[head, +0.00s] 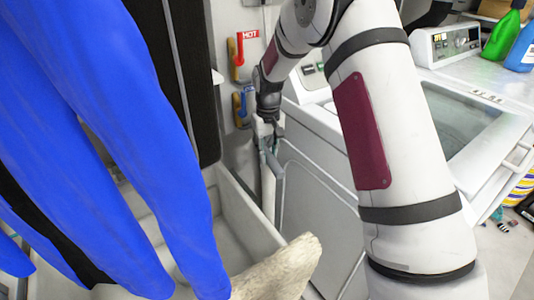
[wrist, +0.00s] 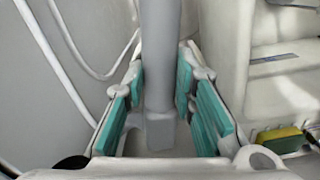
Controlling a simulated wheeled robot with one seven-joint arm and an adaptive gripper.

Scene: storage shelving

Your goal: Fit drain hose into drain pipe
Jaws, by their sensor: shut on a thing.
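My gripper (head: 268,145) points down in the gap between the laundry sink and the white washer in the head view. In the wrist view its teal-padded fingers (wrist: 161,85) stand on both sides of a smooth grey tube, which looks like the drain hose (wrist: 160,45), and are shut on it. The tube runs down between the fingers to a wider, squarish lower end. In the head view a pale upright pipe (head: 268,195), perhaps the drain pipe, shows below my gripper. I cannot tell whether tube and pipe are joined.
A sink (head: 245,225) stands left of the pipe, the washer (head: 318,190) right. Red (head: 238,55) and blue (head: 240,103) valve parts are on the wall. Blue hanging clothes (head: 130,130) cover the left. Thin white lines (wrist: 70,45) run left in the wrist view.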

